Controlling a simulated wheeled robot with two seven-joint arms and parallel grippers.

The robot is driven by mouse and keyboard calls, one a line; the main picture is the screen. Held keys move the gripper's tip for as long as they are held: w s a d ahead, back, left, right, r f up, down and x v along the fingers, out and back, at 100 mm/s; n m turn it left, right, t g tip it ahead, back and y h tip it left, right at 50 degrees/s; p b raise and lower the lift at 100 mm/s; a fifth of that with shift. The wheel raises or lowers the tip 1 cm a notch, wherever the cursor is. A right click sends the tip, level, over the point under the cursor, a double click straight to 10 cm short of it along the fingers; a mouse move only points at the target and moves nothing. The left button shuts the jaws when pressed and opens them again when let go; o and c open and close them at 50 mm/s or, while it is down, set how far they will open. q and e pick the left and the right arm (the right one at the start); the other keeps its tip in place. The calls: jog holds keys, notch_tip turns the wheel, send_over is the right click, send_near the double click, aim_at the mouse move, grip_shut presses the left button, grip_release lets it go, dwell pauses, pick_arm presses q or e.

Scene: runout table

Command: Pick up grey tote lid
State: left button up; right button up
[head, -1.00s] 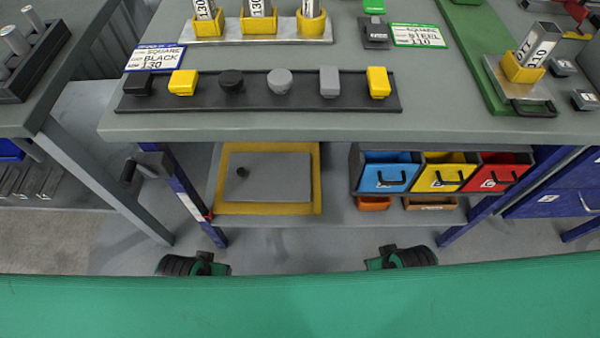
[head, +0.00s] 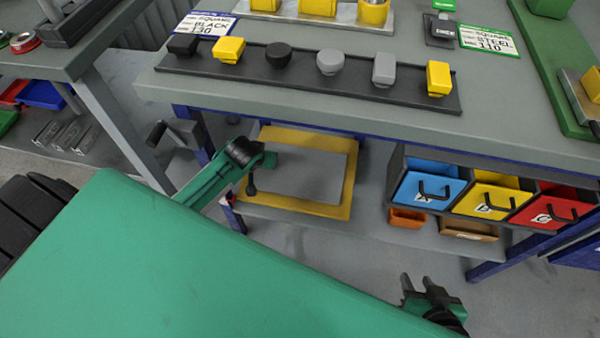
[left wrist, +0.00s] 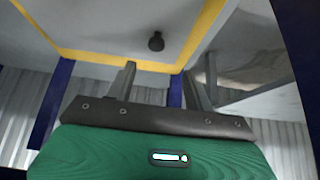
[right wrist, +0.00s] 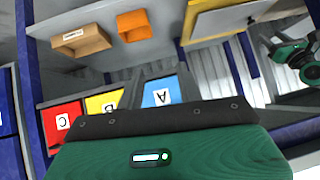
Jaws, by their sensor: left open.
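The grey tote lid (head: 312,178) is a flat grey panel inside a yellow border on the lower shelf under the bench. In the left wrist view the lid (left wrist: 105,28) carries a dark round knob (left wrist: 156,41). My left gripper (left wrist: 170,65) is open, and its two fingers stand apart with the knob showing beyond the gap. I see no contact. In the head view my left arm covers the lid's left end.
The blue (head: 428,190), yellow (head: 486,202) and red (head: 545,212) bins stand right of the lid. An orange box (head: 407,218) and a brown box (head: 468,231) lie below them. The bench top (head: 330,110) overhangs the shelf, with a dark rack (head: 310,82) of knobs on it.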

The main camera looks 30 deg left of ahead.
pick_arm(q)
jog(key=b+x, duration=0.1)
jog(key=x, duration=0.3)
jog(key=shift+w+f, duration=0.3)
jog(key=shift+f, duration=0.15)
jog(key=shift+b+x, duration=0.85)
jog(key=shift+x, duration=0.6)
jog(key=shift+w+d+f, duration=0.25)
jog(key=shift+w, duration=0.1)
jog(key=shift+w+a+f+b, duration=0.1)
jog(key=shift+w+f+b, duration=0.3)
jog(key=shift+f, duration=0.2)
pick_arm(e)
jog(key=w+a+r+t+y, duration=0.2)
jog(key=a+t, duration=0.3)
jog(key=shift+w+a+r+t+y, duration=0.2)
jog(key=shift+r+t+y, duration=0.1)
jog(key=shift+r+y, duration=0.1)
pick_arm(q)
grip_shut()
